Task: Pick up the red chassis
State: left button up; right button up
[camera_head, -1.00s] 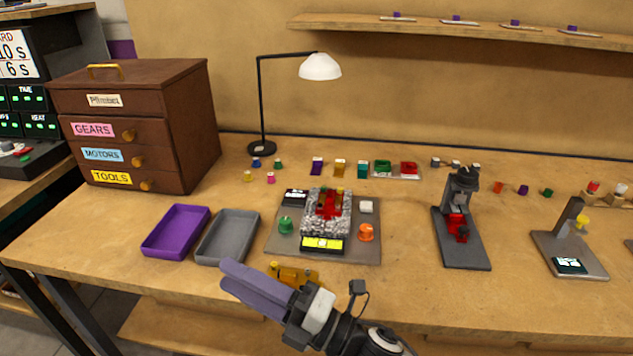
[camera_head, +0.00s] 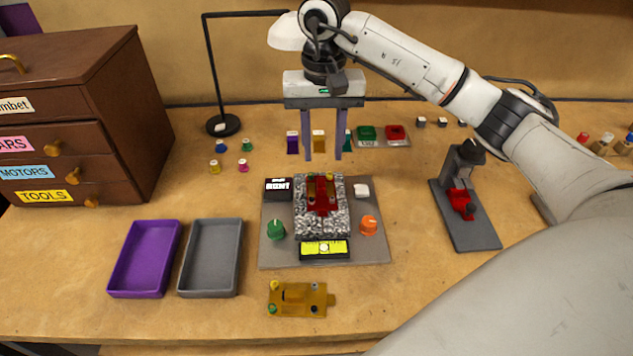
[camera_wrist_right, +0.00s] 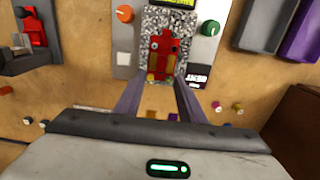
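The red chassis (camera_head: 322,197) lies on a speckled grey block in the middle of a grey board (camera_head: 277,252). It also shows in the right wrist view (camera_wrist_right: 163,48), with small coloured parts on it. My right gripper (camera_head: 323,157) points down with its two purple fingers apart and nothing between them. In the head view it appears just beyond the chassis, above the table. In the right wrist view the fingers (camera_wrist_right: 158,84) reach toward the near end of the chassis, one to each side. I cannot tell the exact height gap. My left gripper is not in view.
On the board are a green knob (camera_head: 276,229), an orange knob (camera_head: 369,225) and a yellow display (camera_head: 323,248). A yellow chassis (camera_head: 297,299) lies in front. Purple (camera_head: 116,285) and grey (camera_head: 186,284) trays stand left. A dark stand (camera_head: 476,232) with a red part stands right.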

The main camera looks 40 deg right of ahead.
aim_at(321, 183)
jog(key=f, duration=0.2)
jog(key=f+p, duration=0.1)
jog(key=f, duration=0.5)
jog(key=shift+s+a, duration=0.15)
jog(key=shift+a, duration=0.15)
grip_shut()
